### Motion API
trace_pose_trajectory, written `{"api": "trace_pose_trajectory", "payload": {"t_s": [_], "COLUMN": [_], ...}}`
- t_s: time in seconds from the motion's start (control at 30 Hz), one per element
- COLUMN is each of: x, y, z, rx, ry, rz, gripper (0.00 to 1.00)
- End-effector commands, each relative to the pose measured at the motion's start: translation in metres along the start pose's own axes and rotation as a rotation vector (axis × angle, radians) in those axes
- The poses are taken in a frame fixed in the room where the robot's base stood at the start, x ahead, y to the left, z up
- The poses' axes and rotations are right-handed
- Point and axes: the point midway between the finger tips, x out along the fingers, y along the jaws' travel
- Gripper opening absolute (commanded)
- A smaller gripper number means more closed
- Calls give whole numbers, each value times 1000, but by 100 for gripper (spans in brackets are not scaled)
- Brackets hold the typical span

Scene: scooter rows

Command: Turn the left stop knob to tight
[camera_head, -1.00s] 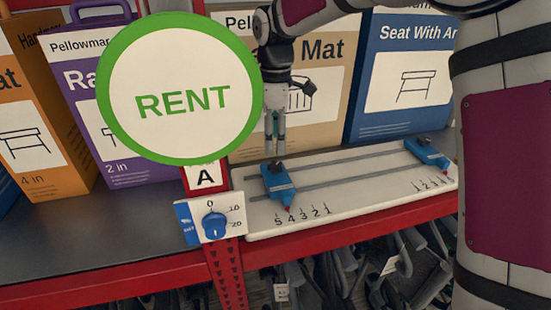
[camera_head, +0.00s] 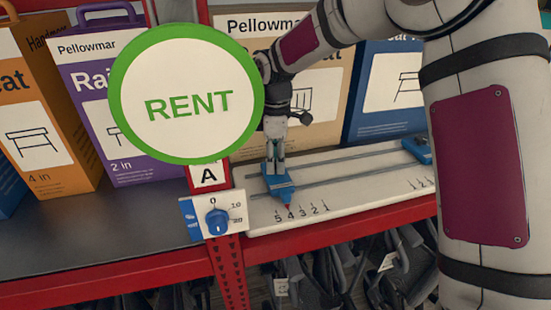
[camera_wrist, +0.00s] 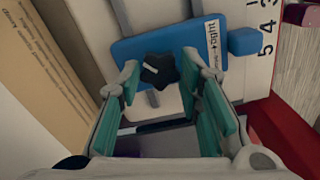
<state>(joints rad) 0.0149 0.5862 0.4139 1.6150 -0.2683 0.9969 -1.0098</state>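The left stop (camera_head: 279,188) is a blue slider on the rails of a white scale board, its red pointer near the 4 and 5 marks. In the wrist view its blue plate (camera_wrist: 125,50) carries a black star-shaped knob (camera_wrist: 160,70) with a white line on it. A white label (camera_wrist: 212,42) beside the knob reads "tight" with an arrow. My gripper (camera_wrist: 161,63) is open, with its green-padded fingers on either side of the knob. I cannot tell if they touch it. In the head view my gripper (camera_head: 275,166) points down at the stop, hiding the knob.
The right stop (camera_head: 417,150) is partly behind my arm. A round RENT sign (camera_head: 187,95) and a blue dial (camera_head: 217,221) stand left of the board. Boxes, including a tan one (camera_head: 325,135), line the back. A red shelf edge (camera_head: 330,222) runs along the front.

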Motion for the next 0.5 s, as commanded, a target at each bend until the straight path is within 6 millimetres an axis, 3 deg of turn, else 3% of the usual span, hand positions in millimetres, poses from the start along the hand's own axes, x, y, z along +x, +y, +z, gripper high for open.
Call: {"api": "trace_pose_trajectory", "payload": {"t_s": [0.5], "x": [0], "y": [1], "z": [0], "rx": [94], "ry": [-1], "rz": [1], "gripper": [5]}}
